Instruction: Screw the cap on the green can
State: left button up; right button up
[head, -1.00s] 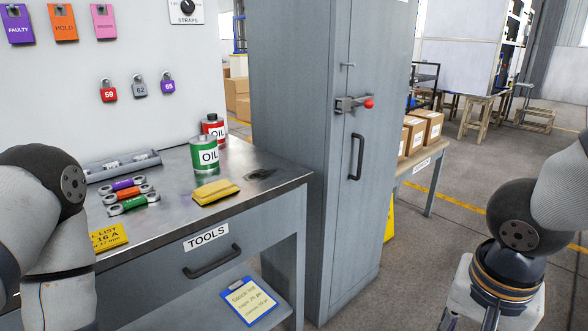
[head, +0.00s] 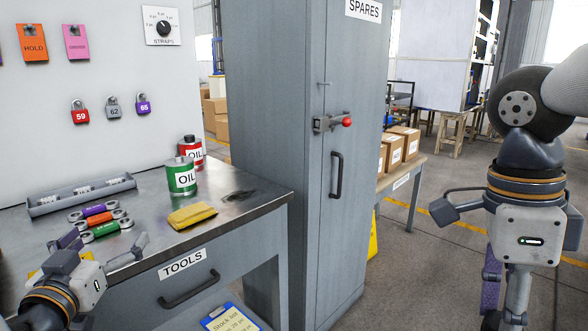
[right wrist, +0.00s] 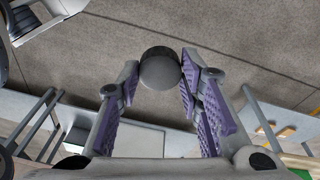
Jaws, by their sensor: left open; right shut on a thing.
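The green can (head: 182,178), labelled OIL, stands upright on the metal workbench with a grey top; I see no cap on it. My left gripper (head: 102,243) is open and empty over the bench's front left part, left of the can and near the spanners. My right gripper (head: 502,312) is at the far right, over the floor, well away from the bench; its fingertips are low in the picture. In the right wrist view it (right wrist: 160,88) is shut on a small round dark grey cap (right wrist: 160,69), held between the purple-padded fingertips.
A red OIL can (head: 192,148) stands just behind the green one. A yellow cloth (head: 191,216) lies in front. Coloured spanners (head: 100,220) and a grey tray (head: 80,195) lie to the left. A tall grey cabinet (head: 270,150) stands right of the bench.

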aim_at(180, 169)
jog(key=i+j, duration=0.1)
jog(key=i, duration=0.4)
jog(key=i+j, duration=0.1)
jog(key=i, duration=0.4)
